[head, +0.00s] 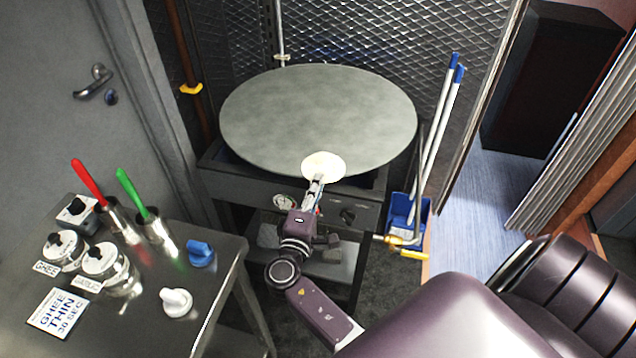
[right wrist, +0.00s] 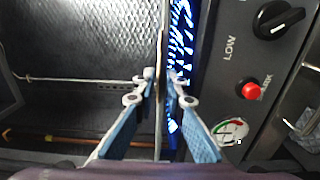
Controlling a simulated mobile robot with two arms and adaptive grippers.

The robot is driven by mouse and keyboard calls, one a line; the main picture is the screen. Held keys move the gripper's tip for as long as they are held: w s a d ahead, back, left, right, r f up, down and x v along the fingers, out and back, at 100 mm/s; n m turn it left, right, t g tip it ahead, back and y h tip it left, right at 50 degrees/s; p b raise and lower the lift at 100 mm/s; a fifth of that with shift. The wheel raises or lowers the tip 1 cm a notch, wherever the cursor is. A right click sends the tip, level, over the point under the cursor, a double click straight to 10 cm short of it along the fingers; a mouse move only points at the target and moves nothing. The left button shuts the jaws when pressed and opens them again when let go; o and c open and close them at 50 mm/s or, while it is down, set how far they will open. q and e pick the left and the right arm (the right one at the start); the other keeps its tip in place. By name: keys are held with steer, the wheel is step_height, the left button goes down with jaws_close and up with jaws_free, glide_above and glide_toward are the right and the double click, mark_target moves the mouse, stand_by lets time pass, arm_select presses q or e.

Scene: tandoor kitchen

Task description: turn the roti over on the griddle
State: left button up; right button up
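The roti (head: 323,164) is a pale, thin disc at the near edge of the large round grey griddle (head: 310,110) in the head view. My right gripper (head: 316,186) reaches up from below to the roti's near edge. In the right wrist view, the roti (right wrist: 159,110) shows edge-on as a thin tan strip between the two blue fingers of my right gripper (right wrist: 160,77). The fingertips close in on it from both sides. The roti's underside is hidden. My left gripper is not in view.
Blue flames (right wrist: 181,40) burn under the griddle. The stove front has a black knob (right wrist: 278,18) and a red button (right wrist: 250,90). A steel table (head: 215,290) with jars and red- and green-handled tools stands at left. Mop handles and a blue bucket (head: 405,215) stand at right.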

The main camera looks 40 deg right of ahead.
jaws_close()
step_height(320, 180, up, 2)
steer(key=shift+r+p, duration=0.25)
steer(key=shift+p, duration=0.65)
steer(key=shift+a, duration=0.1)
steer(key=s+a+r+p, duration=0.2)
steer(key=s+a+r, duration=0.3)
steer(key=s+a, duration=0.4)
steer(key=shift+a+p, duration=0.4)
steer(key=shift+a, duration=0.45)
steer(key=shift+s+f, duration=0.1)
steer(key=shift+s, duration=0.05)
